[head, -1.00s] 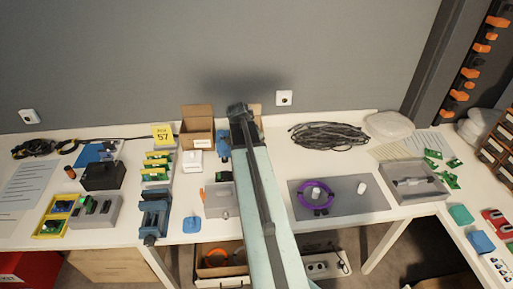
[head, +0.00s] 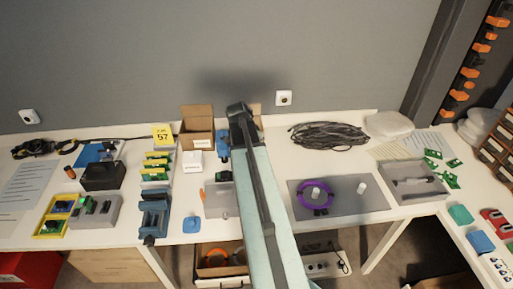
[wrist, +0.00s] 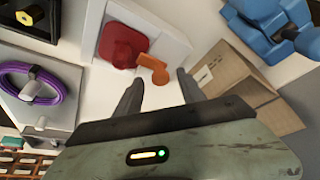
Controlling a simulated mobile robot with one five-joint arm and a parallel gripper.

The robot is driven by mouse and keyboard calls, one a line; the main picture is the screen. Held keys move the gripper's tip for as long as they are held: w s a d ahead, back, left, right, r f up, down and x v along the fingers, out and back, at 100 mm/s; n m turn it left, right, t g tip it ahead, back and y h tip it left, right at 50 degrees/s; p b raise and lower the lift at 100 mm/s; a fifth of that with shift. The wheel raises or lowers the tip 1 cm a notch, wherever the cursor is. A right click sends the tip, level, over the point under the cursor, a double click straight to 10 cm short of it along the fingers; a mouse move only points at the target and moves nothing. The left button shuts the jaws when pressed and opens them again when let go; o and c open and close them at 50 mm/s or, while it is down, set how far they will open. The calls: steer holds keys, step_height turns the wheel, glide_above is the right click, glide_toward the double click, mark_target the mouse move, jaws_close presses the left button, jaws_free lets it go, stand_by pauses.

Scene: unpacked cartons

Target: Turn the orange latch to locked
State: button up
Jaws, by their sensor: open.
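The orange latch (wrist: 152,69) shows in the wrist view as a small lever, next to a dark red round part (wrist: 123,46) on a pale grey panel (wrist: 174,33). My gripper (wrist: 160,77) is open, with its two dark fingers apart. The latch lies just beyond the fingertips, in line with the gap between them. I cannot tell how far off it is in depth, and the jaws hold nothing. In the head view my arm covers this area, so neither the latch nor my fingertips can be made out there.
A cardboard box (wrist: 240,80) stands close to the right finger, with a blue object (wrist: 268,22) above it. A purple cable coil (wrist: 62,92) lies at the left; it also shows on a grey mat in the head view (head: 301,199). A black cable bundle (head: 330,135) lies behind it.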

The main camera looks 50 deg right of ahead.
steer(key=p+v, duration=0.7)
steer(key=shift+r, duration=0.4)
steer(key=shift+a, duration=0.1)
steer(key=w+a+n+t+y, duration=0.15)
steer(key=w+a, duration=0.25)
steer(key=a, duration=0.7)
steer(key=w+a+n, duration=0.3)
steer(key=w+a, duration=0.2)
steer(key=a, duration=0.6)
steer(key=s+a+f+n+g+y, duration=0.1)
steer(key=s+a+n, duration=0.2)
steer(key=a+n, duration=0.3)
steer(key=s+a+f+n+g+y, duration=0.1)
steer(key=a+n, duration=0.5)
steer(key=a, duration=0.8)
steer(key=s+y, duration=0.1)
steer(key=s, duration=0.1)
steer(key=shift+s+n, duration=0.35)
steer(key=shift+s, duration=0.05)
steer(key=shift+a, duration=0.15)
